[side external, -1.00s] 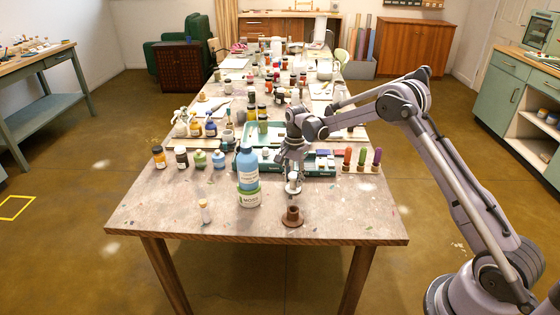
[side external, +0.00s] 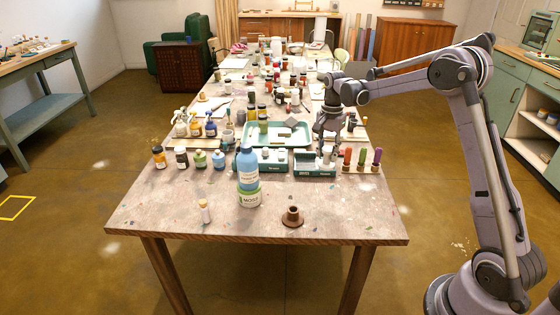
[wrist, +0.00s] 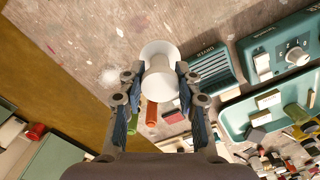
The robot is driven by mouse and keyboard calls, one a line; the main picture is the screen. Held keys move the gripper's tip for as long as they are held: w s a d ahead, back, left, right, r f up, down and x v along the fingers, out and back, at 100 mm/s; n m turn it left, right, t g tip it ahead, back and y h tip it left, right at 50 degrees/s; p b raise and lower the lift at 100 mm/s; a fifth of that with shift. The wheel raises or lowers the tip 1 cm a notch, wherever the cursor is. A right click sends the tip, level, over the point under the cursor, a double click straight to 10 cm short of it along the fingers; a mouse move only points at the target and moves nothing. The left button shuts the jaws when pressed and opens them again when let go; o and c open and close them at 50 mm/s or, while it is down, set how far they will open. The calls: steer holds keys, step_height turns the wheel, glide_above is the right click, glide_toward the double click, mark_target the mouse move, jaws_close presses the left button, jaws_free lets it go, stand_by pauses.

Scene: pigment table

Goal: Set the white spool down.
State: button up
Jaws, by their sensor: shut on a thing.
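The white spool (wrist: 160,76) is in my gripper (wrist: 158,92), with a blue-padded finger on each side of it in the wrist view. Its wide round end faces up in that picture and its narrower neck sits between the fingers. In the side view my gripper (side external: 327,146) is above the right-hand teal box (side external: 316,170), left of the coloured sticks. The spool is too small and too covered to make out clearly there. Whether it touches anything below cannot be told.
A brown stepped holder (side external: 292,217) stands near the table's front, with bare tabletop around it. Coloured sticks (side external: 362,159) stand at the right edge. A green tray (side external: 268,143) lies behind the boxes.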

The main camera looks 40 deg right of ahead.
steer(key=s+d+r+m, duration=0.1)
steer(key=s+d, duration=0.2)
steer(key=s, duration=0.8)
steer(key=s+d+m, duration=0.1)
steer(key=s+d, duration=0.3)
steer(key=s, duration=0.7)
steer(key=w+a+f, duration=0.2)
steer(key=w, duration=0.1)
steer(key=w+a+f, duration=0.2)
steer(key=w, duration=0.1)
steer(key=w+a+f, duration=0.2)
steer(key=w+f, duration=0.1)
steer(key=shift+w+a, duration=0.1)
steer(key=shift+f, duration=1.95)
steer(key=shift+f, duration=0.15)
steer(key=o, duration=1.1)
